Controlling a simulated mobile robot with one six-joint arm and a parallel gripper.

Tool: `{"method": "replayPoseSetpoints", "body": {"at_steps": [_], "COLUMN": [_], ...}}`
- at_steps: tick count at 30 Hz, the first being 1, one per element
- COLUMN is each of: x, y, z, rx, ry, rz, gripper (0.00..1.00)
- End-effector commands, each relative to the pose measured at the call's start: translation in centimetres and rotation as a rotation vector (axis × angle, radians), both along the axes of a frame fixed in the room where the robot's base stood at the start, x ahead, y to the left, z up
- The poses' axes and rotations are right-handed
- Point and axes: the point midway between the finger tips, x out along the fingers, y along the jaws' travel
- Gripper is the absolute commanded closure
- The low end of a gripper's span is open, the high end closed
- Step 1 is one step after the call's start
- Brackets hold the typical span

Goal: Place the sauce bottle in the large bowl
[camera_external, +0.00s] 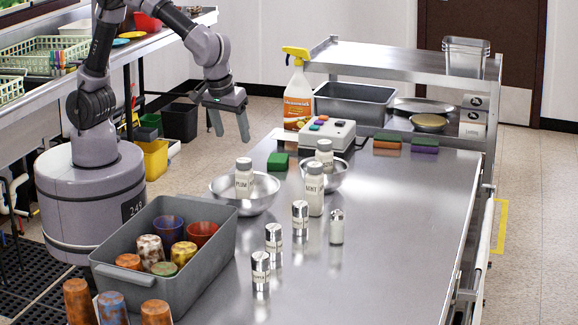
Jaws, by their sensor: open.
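My gripper (229,124) hangs open and empty above the far left edge of the steel table, apart from everything. The large bowl (262,203) is a shiny metal bowl at the table's left side. A white sauce bottle with a grey cap, its label seeming to read PLUM (244,181), stands upright inside it. Another white bottle, seemingly labelled MINT (314,192), stands on the table to the right.
A grey bin (221,243) of cups stands at the near left, with loose cups (112,308) before it. Several shakers (300,217) stand mid-table. A control box (327,134), sponges (387,142) and a spray bottle (297,92) are at the far end. The table's right side is clear.

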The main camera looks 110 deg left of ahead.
Motion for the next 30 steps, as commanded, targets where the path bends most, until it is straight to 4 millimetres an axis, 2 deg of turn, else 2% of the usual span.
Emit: {"method": "replayPoseSetpoints", "body": {"at_steps": [1, 3, 6, 9, 12, 16, 23, 25, 28, 30], "x": [-1.8, -5.3, -10.5, -14.4, -16.7, -17.7, -17.7, -17.7, -17.7, -17.7], "y": [0.1, -0.1, -0.5, -0.9, -1.2, -1.4, -1.4, -1.4, -1.4, -1.4], "z": [2.3, 5.1, 7.5, 8.2, 8.0, 7.8, 7.7, 6.3, 3.3, 2.9], "rx": [-0.013, -0.013, 0.052, 0.169, 0.276, 0.336, 0.339, 0.339, 0.338, 0.338], "ry": [0.001, 0.022, 0.046, 0.071, 0.099, 0.118, 0.122, 0.122, 0.123, 0.122], "rz": [-0.153, -0.474, -0.946, -1.326, -1.565, -1.683, -1.689, -1.689, -1.689, -1.688], "gripper": [0.39, 0.39, 0.39, 0.39, 0.39, 0.39, 0.39, 0.39, 0.39, 0.39]}}
